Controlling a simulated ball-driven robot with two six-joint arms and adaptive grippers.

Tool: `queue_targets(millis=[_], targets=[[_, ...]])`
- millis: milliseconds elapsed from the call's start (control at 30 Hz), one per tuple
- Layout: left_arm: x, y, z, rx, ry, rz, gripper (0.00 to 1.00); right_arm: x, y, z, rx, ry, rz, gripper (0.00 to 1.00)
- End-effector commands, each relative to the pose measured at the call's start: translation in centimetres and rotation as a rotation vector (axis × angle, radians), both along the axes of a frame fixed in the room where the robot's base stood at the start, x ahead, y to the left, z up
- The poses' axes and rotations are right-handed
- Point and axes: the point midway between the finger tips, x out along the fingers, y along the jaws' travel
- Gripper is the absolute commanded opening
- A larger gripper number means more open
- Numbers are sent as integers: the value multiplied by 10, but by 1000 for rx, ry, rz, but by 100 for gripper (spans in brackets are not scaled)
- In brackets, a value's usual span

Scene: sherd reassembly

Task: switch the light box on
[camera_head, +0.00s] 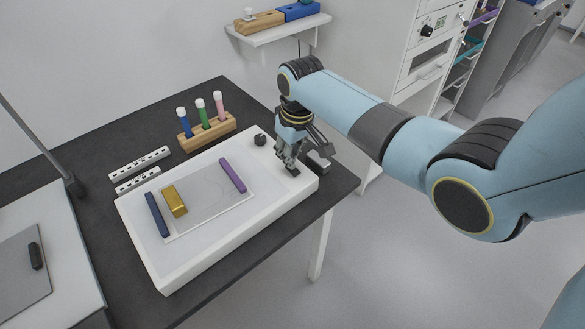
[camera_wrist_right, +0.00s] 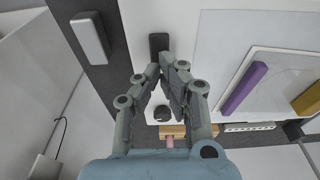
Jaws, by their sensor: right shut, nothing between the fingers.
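The light box (camera_head: 190,255) is a low white slab on the dark table; it also fills the middle of the right wrist view (camera_wrist_right: 209,32). A dark oblong switch (camera_wrist_right: 158,43) is set in its top near one end. A round black knob (camera_head: 260,140) stands at the same end and shows in the right wrist view (camera_wrist_right: 162,113). My right gripper (camera_head: 288,162) is shut and empty, pointing down at the switch, fingertips close to it (camera_wrist_right: 167,68). I cannot tell whether they touch. I cannot tell whether the panel is lit. My left gripper is out of view.
On the box lie a clear sheet (camera_head: 207,205), a purple bar (camera_head: 233,175), a yellow block (camera_head: 174,201) and a blue bar (camera_head: 156,215). A grey block (camera_head: 319,161) sits beside the box. A wooden rack (camera_head: 208,133) with tubes and two white strips (camera_head: 139,163) stand behind.

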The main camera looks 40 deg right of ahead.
Motion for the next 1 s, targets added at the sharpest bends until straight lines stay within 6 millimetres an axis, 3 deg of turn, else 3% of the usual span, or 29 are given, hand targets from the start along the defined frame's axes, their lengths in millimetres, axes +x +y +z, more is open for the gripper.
queue_targets(millis=[1000], targets=[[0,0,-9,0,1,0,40,0,0,-16,0,1,0,0]])
